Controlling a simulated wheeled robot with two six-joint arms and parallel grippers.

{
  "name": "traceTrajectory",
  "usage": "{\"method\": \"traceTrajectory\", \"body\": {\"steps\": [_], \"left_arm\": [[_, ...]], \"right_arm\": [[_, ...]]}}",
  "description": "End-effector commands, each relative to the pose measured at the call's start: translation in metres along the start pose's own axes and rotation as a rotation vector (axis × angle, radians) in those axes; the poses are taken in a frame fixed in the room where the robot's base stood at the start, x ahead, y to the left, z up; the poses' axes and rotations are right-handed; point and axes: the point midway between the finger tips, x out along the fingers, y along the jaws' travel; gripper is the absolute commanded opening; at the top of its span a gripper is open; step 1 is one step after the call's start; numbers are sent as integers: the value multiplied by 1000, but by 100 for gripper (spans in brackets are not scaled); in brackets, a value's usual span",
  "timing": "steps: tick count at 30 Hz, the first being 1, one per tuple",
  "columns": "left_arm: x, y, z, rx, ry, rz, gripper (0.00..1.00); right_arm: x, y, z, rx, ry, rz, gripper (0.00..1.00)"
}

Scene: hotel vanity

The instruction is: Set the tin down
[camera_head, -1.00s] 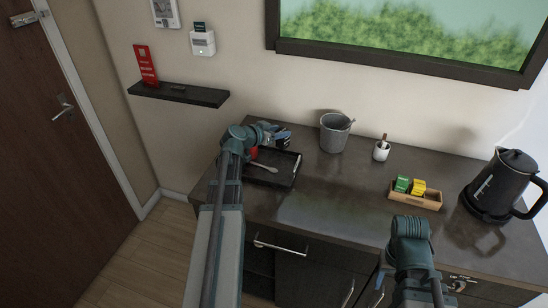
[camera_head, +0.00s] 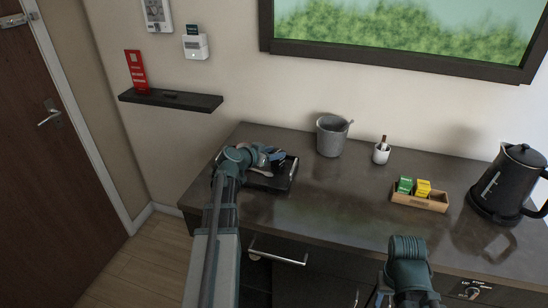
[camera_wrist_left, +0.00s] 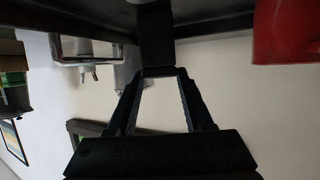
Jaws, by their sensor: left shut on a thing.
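My left gripper (camera_head: 278,156) is low over the black tray (camera_head: 285,182) at the left end of the counter. In the left wrist view its fingers (camera_wrist_left: 160,74) are shut on a dark, narrow block, which I take to be the tin (camera_wrist_left: 156,38). A dark surface lies along the top of that view; I cannot tell whether the tin touches it. A red object (camera_wrist_left: 285,32) stands to the right of the tin, apart from it. In the head view the gripper and arm hide the tin and the red object. My right arm shows at bottom right, without its fingertips.
A grey bucket (camera_head: 331,137) stands right of the tray. The counter's front middle (camera_head: 330,210) is clear. A shelf (camera_head: 170,101) hangs on the wall at left.

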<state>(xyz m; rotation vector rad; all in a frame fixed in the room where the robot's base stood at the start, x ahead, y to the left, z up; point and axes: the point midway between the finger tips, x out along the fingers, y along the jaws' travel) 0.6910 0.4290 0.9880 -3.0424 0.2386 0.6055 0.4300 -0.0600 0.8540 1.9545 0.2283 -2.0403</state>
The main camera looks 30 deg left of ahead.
Motion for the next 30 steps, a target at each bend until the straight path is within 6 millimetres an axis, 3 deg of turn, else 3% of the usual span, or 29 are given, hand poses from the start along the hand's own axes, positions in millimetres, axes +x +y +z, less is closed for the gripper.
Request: {"method": "traceTrajectory", "body": {"steps": [8, 9, 14, 25, 30], "left_arm": [[1, 0, 2, 0, 0, 0, 0], [1, 0, 2, 0, 0, 0, 55], [0, 0, 1, 0, 0, 0, 81], [-3, 0, -4, 0, 0, 0, 81], [-35, 2, -4, -1, 0, -3, 81]], "right_arm": [[2, 0, 0, 0, 0, 0, 50], [2, 0, 0, 0, 0, 0, 50], [1, 0, 0, 0, 0, 0, 50], [-5, 0, 0, 0, 0, 0, 50], [-17, 2, 1, 0, 0, 0, 50]]}}
